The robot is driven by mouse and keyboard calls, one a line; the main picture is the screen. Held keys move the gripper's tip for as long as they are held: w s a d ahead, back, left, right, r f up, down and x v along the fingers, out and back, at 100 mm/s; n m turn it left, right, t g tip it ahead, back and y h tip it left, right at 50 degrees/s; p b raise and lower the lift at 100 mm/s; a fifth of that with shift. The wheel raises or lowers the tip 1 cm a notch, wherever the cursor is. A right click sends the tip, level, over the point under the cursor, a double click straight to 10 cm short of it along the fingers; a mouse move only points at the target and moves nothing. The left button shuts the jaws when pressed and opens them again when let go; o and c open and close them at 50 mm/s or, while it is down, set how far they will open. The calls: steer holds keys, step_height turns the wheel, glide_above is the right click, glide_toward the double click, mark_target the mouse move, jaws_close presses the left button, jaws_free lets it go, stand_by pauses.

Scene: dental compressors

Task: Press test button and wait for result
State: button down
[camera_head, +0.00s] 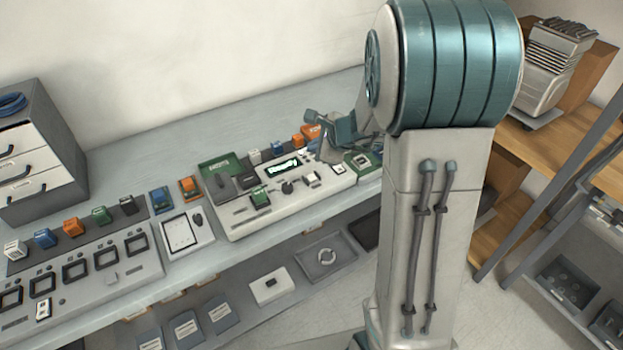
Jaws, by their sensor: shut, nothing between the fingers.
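A white test unit (240,222) lies on the long grey bench. It has a lit display (285,168), a dark knob (287,187) and several small controls; I cannot tell which is the test button. A green-topped block (260,198) sits on its front part. My gripper (322,157) is small in the picture, shut and empty, over or at the right end of the unit, right of the display. Whether its tips touch the unit cannot be told. My arm hides what lies further right.
Several small coloured blocks stand along the bench, among them an orange one (311,131). A slotted panel (85,275) and a drawer cabinet (35,150) are at left. A lower shelf holds trays (325,257). A wooden shelf (545,135) stands at right.

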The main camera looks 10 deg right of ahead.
steer(key=b, duration=0.5)
glide_above(315, 179)
step_height(315, 179, down, 6)
steer(key=shift+f, duration=0.15)
steer(key=shift+f+b, duration=0.7)
steer(key=shift+f, duration=0.1)
stand_by(1.0)
steer(key=shift+f+b, duration=0.3)
steer(key=shift+b, duration=0.3)
steer(key=shift+s+f+b, duration=0.1)
steer(key=shift+f+b, duration=0.35)
steer(key=shift+b, duration=0.1)
stand_by(0.4)
steer(key=shift+r, duration=0.15)
steer(key=shift+r+p, duration=0.65)
steer(key=shift+r, duration=0.1)
